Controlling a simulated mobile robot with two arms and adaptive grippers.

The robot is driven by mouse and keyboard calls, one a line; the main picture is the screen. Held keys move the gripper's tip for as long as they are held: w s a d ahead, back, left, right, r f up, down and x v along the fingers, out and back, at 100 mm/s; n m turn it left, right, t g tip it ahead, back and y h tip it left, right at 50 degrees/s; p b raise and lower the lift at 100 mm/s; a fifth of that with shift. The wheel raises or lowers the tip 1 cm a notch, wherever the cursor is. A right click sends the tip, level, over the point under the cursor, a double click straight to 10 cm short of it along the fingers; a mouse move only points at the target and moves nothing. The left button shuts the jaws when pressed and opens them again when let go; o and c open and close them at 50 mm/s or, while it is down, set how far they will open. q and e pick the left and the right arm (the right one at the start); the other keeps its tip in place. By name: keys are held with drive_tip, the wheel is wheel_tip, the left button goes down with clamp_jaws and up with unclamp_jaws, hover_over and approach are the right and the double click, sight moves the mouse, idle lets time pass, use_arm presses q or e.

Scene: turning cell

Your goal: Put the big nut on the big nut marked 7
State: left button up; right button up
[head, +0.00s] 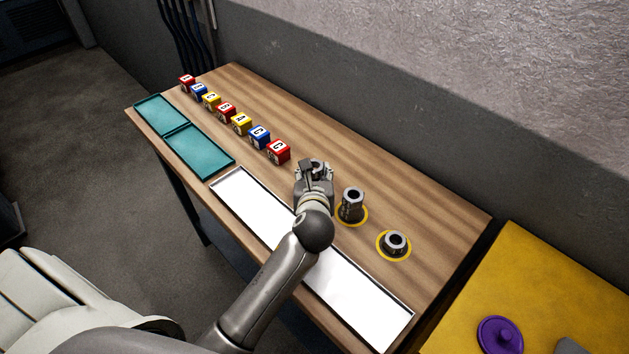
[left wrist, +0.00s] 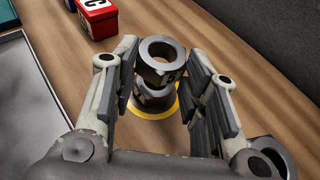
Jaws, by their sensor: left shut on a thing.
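My left gripper (head: 314,172) is shut on a big grey nut (left wrist: 162,58), which shows between the fingers in the left wrist view (left wrist: 168,85). The held nut has a pale mark on its side that I cannot read surely. It is over a second grey nut (left wrist: 154,98) standing on a yellow ring (left wrist: 171,113), a little offset from it; I cannot tell whether they touch. The lower nut's number is hidden. In the head view, a tall grey stack (head: 352,203) stands on another yellow ring, and a single low nut (head: 395,242) on a third.
Lettered cubes (head: 241,122) stand in a row at the back left of the wooden table (head: 430,210). Teal trays (head: 200,150) and a long white panel (head: 370,300) lie along the front edge. A yellow table (head: 560,290) with a purple lid (head: 500,335) stands at the right.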

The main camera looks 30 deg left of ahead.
use_arm(q)
drive_tip(key=shift+f, duration=0.95)
drive_tip(key=shift+d, duration=0.1)
use_arm(e)
drive_tip(key=shift+w, duration=0.15)
use_arm(q)
drive_tip(key=shift+f, duration=0.1)
use_arm(e)
drive_tip(key=shift+d+r, duration=0.1)
drive_tip(key=shift+d, duration=0.05)
use_arm(q)
drive_tip(key=o, duration=1.1)
use_arm(e)
drive_tip(key=shift+d, duration=0.2)
use_arm(q)
drive_tip(key=shift+o, duration=0.2)
